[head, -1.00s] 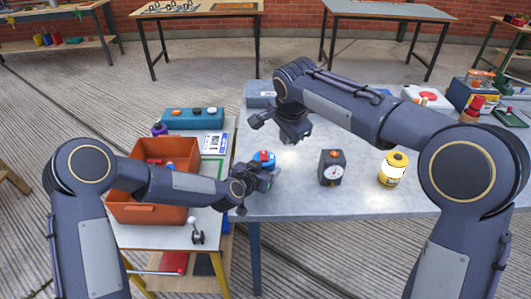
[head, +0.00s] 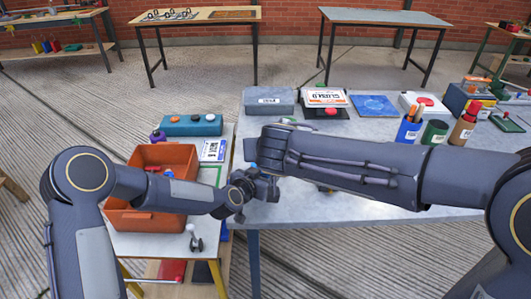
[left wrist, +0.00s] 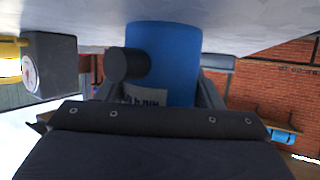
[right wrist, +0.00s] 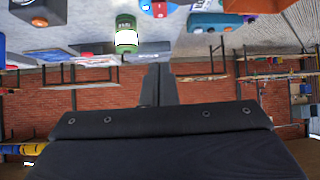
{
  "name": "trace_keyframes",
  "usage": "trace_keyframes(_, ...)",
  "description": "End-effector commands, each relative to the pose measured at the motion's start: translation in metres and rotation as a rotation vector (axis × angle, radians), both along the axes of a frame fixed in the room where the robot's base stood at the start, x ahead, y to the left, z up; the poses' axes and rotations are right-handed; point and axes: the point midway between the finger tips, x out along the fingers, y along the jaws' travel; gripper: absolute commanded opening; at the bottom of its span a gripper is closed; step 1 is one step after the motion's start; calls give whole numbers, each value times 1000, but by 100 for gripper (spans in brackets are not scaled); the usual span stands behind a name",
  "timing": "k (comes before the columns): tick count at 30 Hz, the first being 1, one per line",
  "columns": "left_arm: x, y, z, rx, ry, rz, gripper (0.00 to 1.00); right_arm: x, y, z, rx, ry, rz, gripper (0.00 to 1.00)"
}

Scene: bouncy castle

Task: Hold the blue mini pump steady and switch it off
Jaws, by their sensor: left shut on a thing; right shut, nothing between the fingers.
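The blue mini pump (left wrist: 165,60) shows large in the left wrist view, which is upside down. It has a dark round knob (left wrist: 126,64) on its side and a label partly hidden by the gripper. My left gripper (head: 262,188) is shut on it at the near edge of the grey table. In the head view only a small blue bit of the pump (head: 253,166) shows; the rest is covered by my arms. My right gripper (right wrist: 155,80) is shut and empty. In the head view its fingers are hidden by my right wrist, close to the pump. I cannot tell whether they touch it.
A dark box with a dial (left wrist: 50,65) stands near the pump. An orange bin (head: 172,155) and a teal box (head: 192,125) are on the left table.

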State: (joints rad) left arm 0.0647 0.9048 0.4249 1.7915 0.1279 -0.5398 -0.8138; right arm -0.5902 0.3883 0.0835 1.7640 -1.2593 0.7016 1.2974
Motion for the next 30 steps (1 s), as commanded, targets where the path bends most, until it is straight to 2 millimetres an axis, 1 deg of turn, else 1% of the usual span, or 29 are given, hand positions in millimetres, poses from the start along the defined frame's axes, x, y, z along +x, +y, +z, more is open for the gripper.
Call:
trace_keyframes(5,0,0,0,0,-1,0,24,24,2,-21,-2,5,-3,0)
trace_keyframes(12,0,0,1,0,-1,0,24,65,6,-53,-1,4,-2,0)
trace_keyframes(14,0,0,1,0,-1,0,24,74,6,-60,-1,5,-2,0)
trace_keyframes(18,0,0,0,0,-1,0,24,75,7,-81,-2,4,0,0)
trace_keyframes(21,0,0,0,0,-1,0,24,76,7,-90,-1,3,-1,0)
trace_keyframes(25,0,0,0,0,-1,0,24,77,7,-96,1,2,-1,0)
trace_keyframes(30,0,0,0,0,-1,0,24,77,7,-97,1,1,-1,0)
